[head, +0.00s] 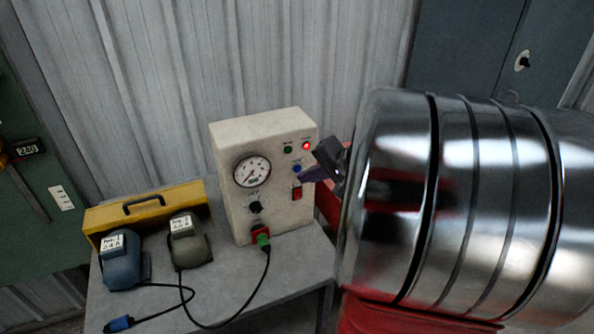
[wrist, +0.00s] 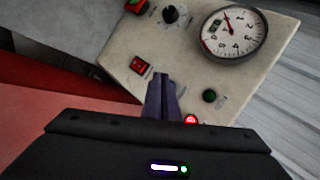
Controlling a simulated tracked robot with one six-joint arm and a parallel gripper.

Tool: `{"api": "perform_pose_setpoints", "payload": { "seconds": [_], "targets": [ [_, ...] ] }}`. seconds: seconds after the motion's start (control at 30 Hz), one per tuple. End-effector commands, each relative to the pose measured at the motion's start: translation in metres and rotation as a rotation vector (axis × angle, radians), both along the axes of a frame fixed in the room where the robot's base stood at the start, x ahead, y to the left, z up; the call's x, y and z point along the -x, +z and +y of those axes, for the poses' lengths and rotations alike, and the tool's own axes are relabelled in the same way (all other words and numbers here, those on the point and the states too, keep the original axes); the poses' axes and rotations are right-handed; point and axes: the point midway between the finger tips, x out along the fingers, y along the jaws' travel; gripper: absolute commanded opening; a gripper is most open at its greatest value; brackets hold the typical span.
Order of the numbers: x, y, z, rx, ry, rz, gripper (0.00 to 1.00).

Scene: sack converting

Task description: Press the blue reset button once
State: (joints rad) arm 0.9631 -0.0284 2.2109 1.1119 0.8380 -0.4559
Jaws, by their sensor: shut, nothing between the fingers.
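The blue reset button (head: 296,169) is on the front of a cream control box (head: 230,152), below a lit red lamp (head: 306,146) and above a red rocker switch (head: 297,193). My gripper (head: 304,176) is shut and empty, its dark purple fingertips at the box face just right of and slightly below the button. I cannot tell whether they touch it. In the wrist view, the shut fingers (wrist: 161,82) point at the panel between the red switch (wrist: 138,65) and the lit red lamp (wrist: 191,119). The blue button is hidden there.
The panel also holds a round gauge (head: 252,171), a black knob (head: 256,207) and a dark green button (head: 288,150). A green plug (head: 263,241) trails a cable. Blue (head: 121,262) and olive (head: 188,243) pedals and a yellow case (head: 110,215) sit on the grey table (head: 225,285).

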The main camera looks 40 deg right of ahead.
Motion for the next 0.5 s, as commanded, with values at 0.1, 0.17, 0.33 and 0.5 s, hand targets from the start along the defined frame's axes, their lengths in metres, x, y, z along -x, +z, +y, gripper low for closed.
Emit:
{"api": "perform_pose_setpoints", "payload": {
  "seconds": [0.1, 0.17, 0.33, 0.5],
  "targets": [
    [-0.0009, 0.0001, -0.0002, 0.0, 0.0, 0.0, 0.0],
    [-0.0023, 0.0004, -0.0005, 0.001, 0.001, 0.0, 0.0],
    [-0.0067, 0.0011, -0.0018, 0.0, 0.001, 0.0, 0.0],
    [-0.0076, 0.0011, -0.002, -0.001, 0.001, 0.0, 0.0]
  ]
}}
